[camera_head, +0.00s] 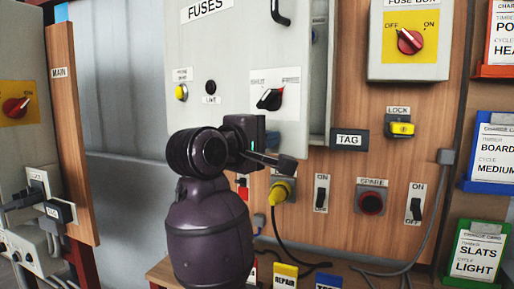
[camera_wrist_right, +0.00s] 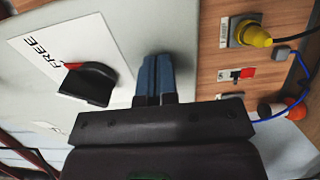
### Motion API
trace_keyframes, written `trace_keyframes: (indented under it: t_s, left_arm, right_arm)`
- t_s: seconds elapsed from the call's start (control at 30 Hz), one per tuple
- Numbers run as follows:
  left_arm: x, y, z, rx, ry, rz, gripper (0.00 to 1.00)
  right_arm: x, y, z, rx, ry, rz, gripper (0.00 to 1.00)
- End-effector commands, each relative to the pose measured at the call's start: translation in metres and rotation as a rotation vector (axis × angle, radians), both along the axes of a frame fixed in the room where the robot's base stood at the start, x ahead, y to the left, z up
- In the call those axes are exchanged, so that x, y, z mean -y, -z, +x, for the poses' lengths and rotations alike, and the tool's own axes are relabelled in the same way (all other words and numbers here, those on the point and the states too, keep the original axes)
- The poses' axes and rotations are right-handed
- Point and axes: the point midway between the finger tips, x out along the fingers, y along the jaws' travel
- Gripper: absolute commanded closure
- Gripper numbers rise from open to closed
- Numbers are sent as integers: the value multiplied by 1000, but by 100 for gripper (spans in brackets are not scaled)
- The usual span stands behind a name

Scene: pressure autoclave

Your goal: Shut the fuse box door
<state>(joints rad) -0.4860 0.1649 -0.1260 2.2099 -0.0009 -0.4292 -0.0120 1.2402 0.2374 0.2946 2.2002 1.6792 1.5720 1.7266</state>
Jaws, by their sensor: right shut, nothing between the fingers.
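The fuse box door (camera_head: 225,60) is a pale grey panel labelled FUSES, with a black handle (camera_head: 280,12) at its top right. It stands ajar: a strip of the box interior (camera_head: 319,70) shows past its right edge. A black rotary knob (camera_head: 270,99) sits low on the door and also shows in the right wrist view (camera_wrist_right: 88,83). My right gripper (camera_head: 287,163) is shut and empty at the door's lower edge. In the right wrist view its blue-grey fingertips (camera_wrist_right: 154,62) lie over the door's face, beside the knob; contact is unclear. My left gripper is out of view.
A TAG plate (camera_head: 349,140) and a yellow lock (camera_head: 401,129) are right of the door. Below are a yellow plug (camera_head: 281,190) with a cable, and switches (camera_head: 321,193). A smaller fuse box (camera_head: 410,40) hangs upper right. Card holders line the right side.

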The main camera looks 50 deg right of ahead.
Motion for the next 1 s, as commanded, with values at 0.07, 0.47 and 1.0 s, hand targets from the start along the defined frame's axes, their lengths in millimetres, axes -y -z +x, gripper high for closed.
trace_keyframes:
  t_s: [0.07,0.47,1.0]
  left_arm:
    - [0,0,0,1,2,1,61]
    - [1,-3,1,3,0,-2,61]
    - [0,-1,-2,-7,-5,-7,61]
  right_arm:
    - [15,0,3,1,-33,1,100]
    - [94,-1,17,1,-78,1,100]
    - [140,-3,31,2,-80,-4,100]
